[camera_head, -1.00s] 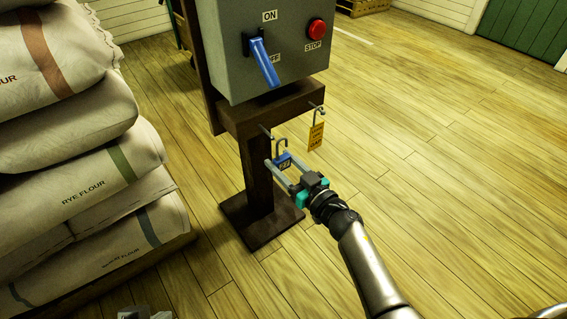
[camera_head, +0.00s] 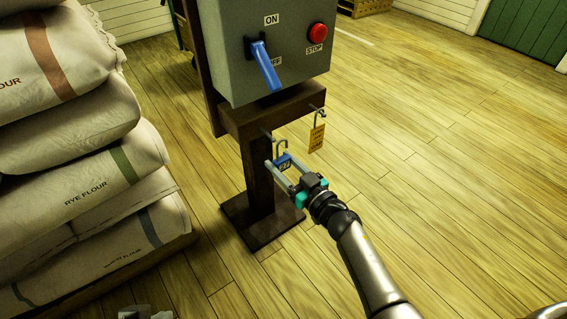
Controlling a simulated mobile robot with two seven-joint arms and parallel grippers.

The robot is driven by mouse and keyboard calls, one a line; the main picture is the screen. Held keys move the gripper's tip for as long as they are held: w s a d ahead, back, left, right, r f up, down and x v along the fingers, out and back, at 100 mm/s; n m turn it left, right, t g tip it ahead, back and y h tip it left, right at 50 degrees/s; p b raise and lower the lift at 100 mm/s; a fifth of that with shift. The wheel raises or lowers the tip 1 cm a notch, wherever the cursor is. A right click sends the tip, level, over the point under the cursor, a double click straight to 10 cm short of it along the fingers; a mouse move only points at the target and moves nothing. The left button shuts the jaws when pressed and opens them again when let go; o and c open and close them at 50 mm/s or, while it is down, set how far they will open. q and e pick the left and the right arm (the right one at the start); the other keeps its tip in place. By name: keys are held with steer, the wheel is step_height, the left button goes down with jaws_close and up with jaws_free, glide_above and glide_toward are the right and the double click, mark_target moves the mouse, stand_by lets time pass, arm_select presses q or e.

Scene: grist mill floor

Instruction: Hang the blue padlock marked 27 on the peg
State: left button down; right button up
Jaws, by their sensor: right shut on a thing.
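The blue padlock (camera_head: 284,161) has a grey open-looking shackle pointing up and a small marking too small to read. My right gripper (camera_head: 280,170) is shut on its body from the lower right. The shackle's top is just right of and slightly below the tip of a peg (camera_head: 267,136) on the dark wooden stand. They look close, but I cannot tell whether they touch.
A grey switch box (camera_head: 228,68) with a blue lever (camera_head: 265,66) and red stop button (camera_head: 318,33) sits above the pegs on the stand (camera_head: 258,180). Stacked flour sacks (camera_head: 90,190) fill the left. The floor to the right is clear.

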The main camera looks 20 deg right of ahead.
steer(key=shift+x, duration=1.25)
steer(key=shift+w, duration=0.1)
stand_by(0.4)
steer(key=shift+b+x, duration=0.6)
steer(key=shift+x, duration=0.6)
steer(key=shift+f+b, duration=0.45)
steer(key=shift+f, duration=0.15)
stand_by(0.4)
steer(key=o, duration=1.3)
steer(key=shift+o, duration=0.2)
